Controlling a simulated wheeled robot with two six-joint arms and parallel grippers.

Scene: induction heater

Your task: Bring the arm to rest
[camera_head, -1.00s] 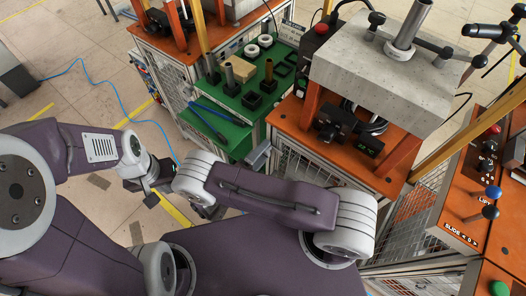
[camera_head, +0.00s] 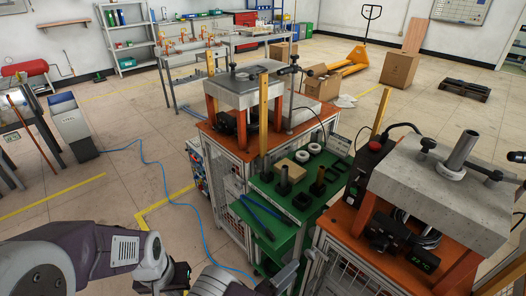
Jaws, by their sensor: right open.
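My left arm (camera_head: 85,255) comes in from the lower left in the head view. A small dark gripper part (camera_head: 178,276) shows beyond its pale wrist joint, low in the picture and partly cut off. My right arm shows as a pale rounded joint (camera_head: 212,282) and a bit of purple link at the bottom edge. My right gripper is open, but its fingers are hard to make out there. I see nothing held. The left jaws are too small and overlapped to read.
A green bench (camera_head: 265,218) with blocks and rings stands right of my arms. Two orange machines (camera_head: 318,113) (camera_head: 385,258) flank it. A blue hose (camera_head: 166,181) crosses the floor to a grey pedestal (camera_head: 73,126). Open floor lies left of the machines; cardboard boxes (camera_head: 398,70) stand behind.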

